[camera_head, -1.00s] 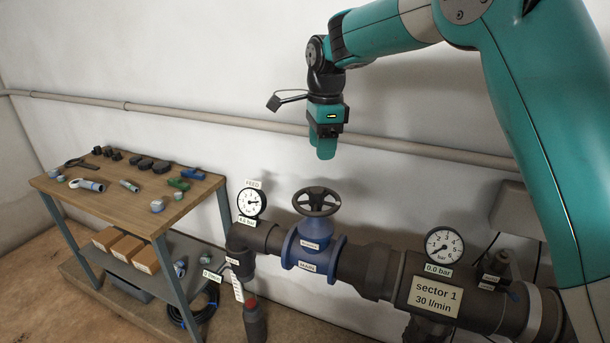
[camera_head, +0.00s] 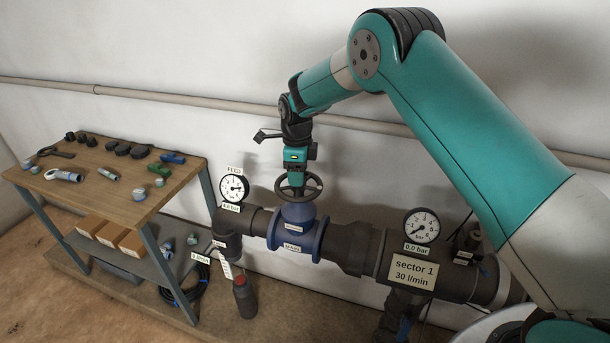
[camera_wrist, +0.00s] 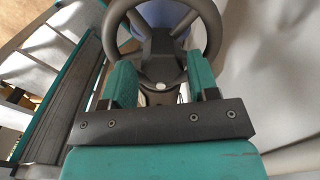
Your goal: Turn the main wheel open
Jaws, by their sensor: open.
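The main wheel (camera_head: 313,187) is a dark spoked handwheel on top of a blue valve body (camera_head: 297,232) in the pipe line. My gripper (camera_head: 297,184) points down at the wheel, at its hub. In the wrist view, the wheel (camera_wrist: 208,22) fills the top of the picture, and its hub and spokes lie between the two teal fingers of my gripper (camera_wrist: 160,82). The fingers stand apart, one to each side of the hub; I cannot tell whether they touch the wheel.
A feed gauge (camera_head: 233,189) stands left of the valve, close to the wheel. A workbench (camera_head: 119,194) with several fittings stands at the left. A wall pipe (camera_head: 200,101) runs behind.

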